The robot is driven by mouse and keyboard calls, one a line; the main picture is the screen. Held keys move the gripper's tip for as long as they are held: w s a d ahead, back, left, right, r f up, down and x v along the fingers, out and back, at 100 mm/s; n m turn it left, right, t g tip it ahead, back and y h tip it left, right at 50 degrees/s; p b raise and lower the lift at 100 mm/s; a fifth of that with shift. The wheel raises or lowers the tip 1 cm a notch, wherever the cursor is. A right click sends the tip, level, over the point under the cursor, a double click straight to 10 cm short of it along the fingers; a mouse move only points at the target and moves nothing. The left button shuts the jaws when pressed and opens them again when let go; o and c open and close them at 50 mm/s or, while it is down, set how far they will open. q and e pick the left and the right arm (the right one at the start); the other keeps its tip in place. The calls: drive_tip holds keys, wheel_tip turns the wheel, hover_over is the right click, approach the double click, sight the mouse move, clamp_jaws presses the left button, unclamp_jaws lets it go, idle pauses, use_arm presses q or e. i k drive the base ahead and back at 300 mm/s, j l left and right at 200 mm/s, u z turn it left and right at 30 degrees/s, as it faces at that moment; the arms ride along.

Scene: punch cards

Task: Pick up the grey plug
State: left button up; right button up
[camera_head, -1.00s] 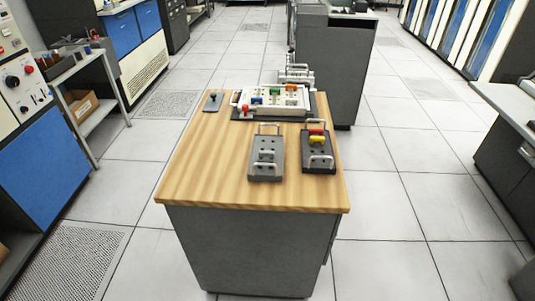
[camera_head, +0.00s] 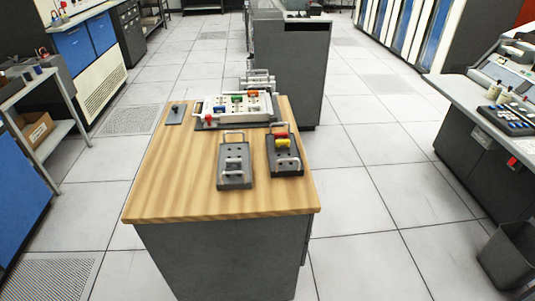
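No plug can be picked out for certain as the grey plug. A small dark plate with a dark grey knob-like piece (camera_head: 175,107) lies at the back left of the wooden table top (camera_head: 165,175). A grey tray (camera_head: 235,180) with handles and several small dark holes or pieces sits near the middle. A darker tray (camera_head: 293,166) to its right holds a red plug (camera_head: 281,134) and a yellow plug (camera_head: 283,143). A white panel (camera_head: 222,107) behind carries green, orange, blue and red pieces. Neither of my grippers is in view.
The table's left and front top is bare. A tall grey cabinet (camera_head: 290,70) stands behind. A desk with bottles and a coloured rack (camera_head: 515,120) is at right, with a dark bin (camera_head: 508,255) below. A shelf cart (camera_head: 40,130) is at left. Tiled floor is open on both sides.

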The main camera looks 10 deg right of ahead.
sight(237, 162)
drive_tip(key=i+j+z, duration=0.1)
drive_tip(key=j, duration=0.2)
drive_tip(key=i+j+z, duration=0.1)
drive_tip(key=j, duration=0.25)
drive_tip(key=i+j+z, duration=0.1)
drive_tip(key=i+j, duration=0.15)
drive_tip(key=i+j+z, duration=0.1)
drive_tip(key=j, duration=0.35)
drive_tip(key=i+j+z, duration=0.1)
drive_tip(key=j, duration=0.25)
